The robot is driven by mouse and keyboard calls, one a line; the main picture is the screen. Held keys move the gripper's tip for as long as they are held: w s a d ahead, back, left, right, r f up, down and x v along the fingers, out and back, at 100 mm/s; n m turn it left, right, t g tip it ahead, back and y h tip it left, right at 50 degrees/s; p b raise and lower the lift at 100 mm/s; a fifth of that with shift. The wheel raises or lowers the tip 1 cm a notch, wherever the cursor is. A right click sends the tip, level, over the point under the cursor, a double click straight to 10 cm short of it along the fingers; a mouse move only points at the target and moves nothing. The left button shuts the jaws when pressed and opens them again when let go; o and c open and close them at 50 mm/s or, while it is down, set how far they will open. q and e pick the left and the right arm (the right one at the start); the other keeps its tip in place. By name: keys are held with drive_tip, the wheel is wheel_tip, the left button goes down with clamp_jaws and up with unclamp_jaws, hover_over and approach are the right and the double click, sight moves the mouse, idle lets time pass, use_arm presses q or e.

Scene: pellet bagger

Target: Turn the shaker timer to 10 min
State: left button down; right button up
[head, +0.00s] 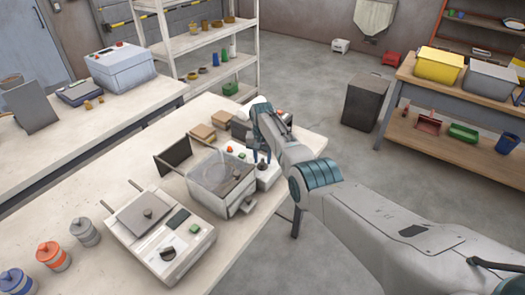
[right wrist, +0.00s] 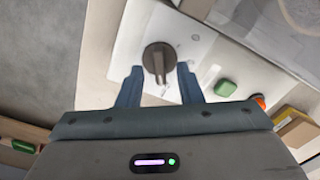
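The shaker (head: 222,178) stands on the light workbench, with a clear lid over its tray. Its white control panel shows in the right wrist view (right wrist: 190,45). On the panel is a dark round timer knob (right wrist: 157,60) with a raised grip bar. My right gripper (right wrist: 160,70) is open, with one blue finger on each side of the knob's near part. A gap shows between each finger and the bar. In the head view my right gripper (head: 262,153) is above the shaker's right side and mostly hides the knob. Scale marks are not readable. My left gripper is not in view.
A green button (right wrist: 225,88) and an orange button (right wrist: 258,101) are beside the knob. A white machine with its own dark knob (head: 167,253) stands in front of the shaker. Tan boxes (head: 202,132) are behind. Several lidded jars (head: 53,255) stand at the left.

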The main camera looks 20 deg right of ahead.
sight(263, 161)
wheel_tip(263, 161, up, 11)
drive_tip(key=b, duration=0.2)
drive_tip(key=shift+f, duration=0.2)
